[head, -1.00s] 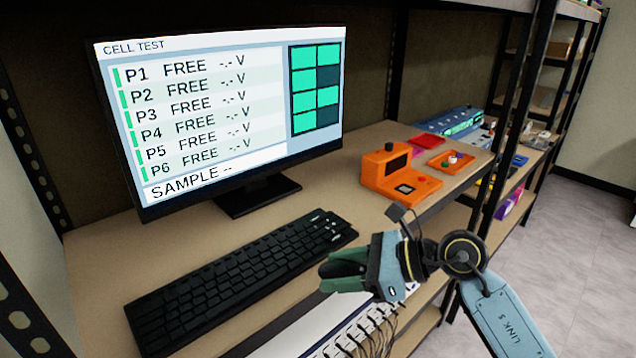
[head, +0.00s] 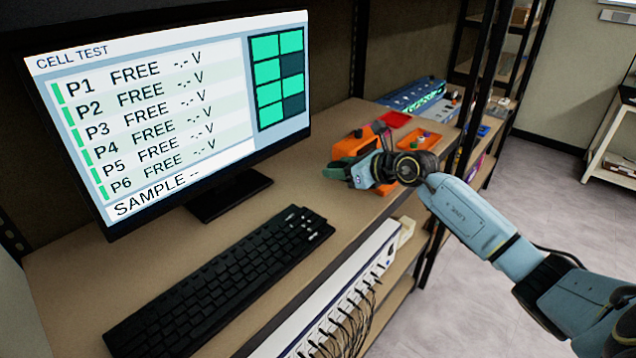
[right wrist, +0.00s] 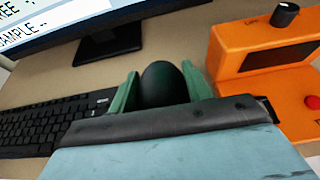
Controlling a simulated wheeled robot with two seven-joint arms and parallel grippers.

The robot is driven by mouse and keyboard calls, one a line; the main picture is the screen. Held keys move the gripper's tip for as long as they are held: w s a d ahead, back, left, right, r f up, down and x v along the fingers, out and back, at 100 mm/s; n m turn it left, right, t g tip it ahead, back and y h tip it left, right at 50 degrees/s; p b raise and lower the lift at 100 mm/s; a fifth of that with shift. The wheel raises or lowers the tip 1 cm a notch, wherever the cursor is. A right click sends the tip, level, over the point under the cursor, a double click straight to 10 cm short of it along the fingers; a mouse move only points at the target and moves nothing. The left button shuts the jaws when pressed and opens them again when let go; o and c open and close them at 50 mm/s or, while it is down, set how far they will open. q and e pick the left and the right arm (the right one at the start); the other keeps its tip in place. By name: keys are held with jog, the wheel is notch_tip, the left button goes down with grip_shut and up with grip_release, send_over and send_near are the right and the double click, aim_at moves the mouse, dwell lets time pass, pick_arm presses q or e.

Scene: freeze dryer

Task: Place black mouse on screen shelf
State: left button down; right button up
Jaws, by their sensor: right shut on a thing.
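My right gripper (head: 338,171) is over the shelf board, in front of the orange device in the head view. In the right wrist view its green fingers (right wrist: 161,74) are closed on the sides of the black mouse (right wrist: 163,86). I cannot make out the mouse in the head view. The screen shelf (head: 290,185) is a tan board that carries the monitor (head: 180,110) and a black keyboard (head: 220,285). The mouse is over the board to the right of the keyboard; I cannot tell whether it touches it. My left gripper is not in view.
The orange device (head: 357,147) stands right beside my right gripper. A white strip with cables (head: 345,300) is below the board's front edge. Bare board shows between keyboard, monitor stand (head: 228,195) and gripper.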

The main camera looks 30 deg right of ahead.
aim_at(339, 202)
notch_tip(339, 202, down, 8)
jog(key=shift+b, duration=0.45)
jog(key=shift+f, duration=0.1)
jog(key=o, duration=1)
jog(key=shift+r, duration=0.2)
jog(key=v, duration=1.2)
jog(key=shift+a, duration=0.1)
